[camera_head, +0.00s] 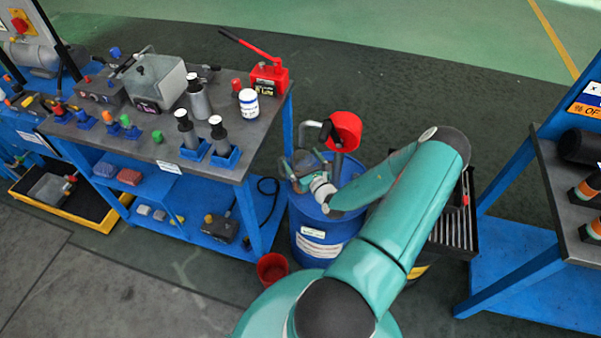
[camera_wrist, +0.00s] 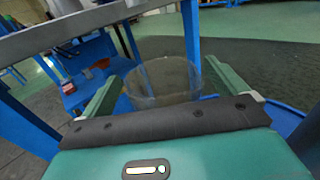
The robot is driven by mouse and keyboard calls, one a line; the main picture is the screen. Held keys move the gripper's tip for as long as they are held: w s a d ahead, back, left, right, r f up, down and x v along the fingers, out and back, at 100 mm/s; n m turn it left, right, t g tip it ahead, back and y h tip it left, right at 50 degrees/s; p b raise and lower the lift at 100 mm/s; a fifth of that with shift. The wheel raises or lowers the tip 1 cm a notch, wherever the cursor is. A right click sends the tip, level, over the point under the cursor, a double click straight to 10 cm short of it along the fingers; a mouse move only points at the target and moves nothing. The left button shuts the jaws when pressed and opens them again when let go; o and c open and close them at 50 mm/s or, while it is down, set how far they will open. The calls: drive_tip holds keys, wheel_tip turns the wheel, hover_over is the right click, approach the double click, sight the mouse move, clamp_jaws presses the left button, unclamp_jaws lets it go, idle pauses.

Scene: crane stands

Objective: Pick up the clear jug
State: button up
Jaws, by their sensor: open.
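The clear jug (camera_wrist: 163,82) is a see-through, round-rimmed vessel in the wrist view. It shows between the two green fingers of my gripper (camera_wrist: 162,88), with one finger on each side. My gripper is open, and a gap seems to remain beside the jug; whether a finger touches it I cannot tell. The lower part of the jug is hidden behind my gripper's dark front edge. In the head view my gripper (camera_head: 304,172) is over the top of a blue drum (camera_head: 317,226), and the jug is hard to make out there among the fingers.
A red funnel or cup (camera_head: 346,130) stands at the drum's back. A blue workbench (camera_head: 250,140) with a grey top, bearing bottles and a red pump (camera_head: 269,78), is close on the left. A red bucket (camera_head: 271,268) is on the floor. Another blue stand (camera_head: 520,262) is right.

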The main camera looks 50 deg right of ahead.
drive_tip(key=shift+w+d, duration=0.15)
drive_tip(key=shift+w, duration=0.3)
drive_tip(key=shift+c, duration=0.5)
drive_tip(key=c, duration=1.4)
drive_tip(key=shift+c, duration=0.6)
drive_tip(key=shift+r, duration=0.1)
